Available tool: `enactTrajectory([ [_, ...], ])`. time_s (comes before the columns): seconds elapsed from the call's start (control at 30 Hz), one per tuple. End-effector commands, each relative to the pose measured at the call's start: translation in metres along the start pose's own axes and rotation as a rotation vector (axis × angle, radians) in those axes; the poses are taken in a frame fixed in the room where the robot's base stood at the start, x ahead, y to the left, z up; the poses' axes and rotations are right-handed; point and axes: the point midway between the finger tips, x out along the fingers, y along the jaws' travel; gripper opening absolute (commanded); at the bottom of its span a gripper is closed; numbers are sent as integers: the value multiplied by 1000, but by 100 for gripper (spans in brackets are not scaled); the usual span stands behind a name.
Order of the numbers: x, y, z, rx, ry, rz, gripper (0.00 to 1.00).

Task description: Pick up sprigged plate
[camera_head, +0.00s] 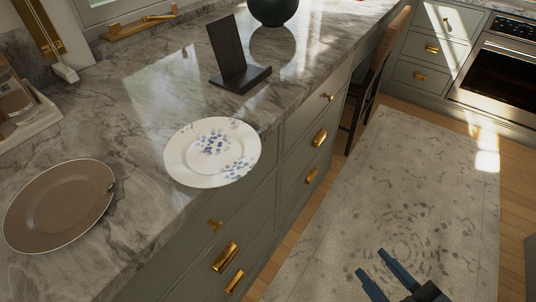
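The sprigged plate (212,152) is white with small blue sprigs. It lies on the marble counter (125,115), close to the front edge, in the middle left of the head view. My gripper (379,277) shows at the bottom right, over the rug and well apart from the plate. Its two dark blue fingers are spread with a gap between them, and nothing shows in the gap. The rest of my arm is cut off by the frame.
A brown plate (58,205) lies on the counter at the left. A dark stand (235,62) rises behind the sprigged plate, with a dark green vase (271,10) beyond. Drawers with brass handles (225,256) front the counter. A chair (374,75) stands farther along. The patterned rug (420,170) is clear.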

Motion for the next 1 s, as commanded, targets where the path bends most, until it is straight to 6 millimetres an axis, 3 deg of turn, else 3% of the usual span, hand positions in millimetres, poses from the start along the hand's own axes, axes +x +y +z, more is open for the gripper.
enactTrajectory([
  [0.03, 25, -3, -5, -71, 34, -28, 38],
  [0.2, 81, -13, -41, -337, 150, -142, 38],
  [0.4, 126, -25, -100, -665, 356, -241, 38],
  [0.6, 140, -34, -149, -915, 543, -278, 38],
  [0.7, 141, -36, -162, -983, 597, -281, 38],
  [1.0, 159, -48, -178, -1022, 627, -285, 38],
])
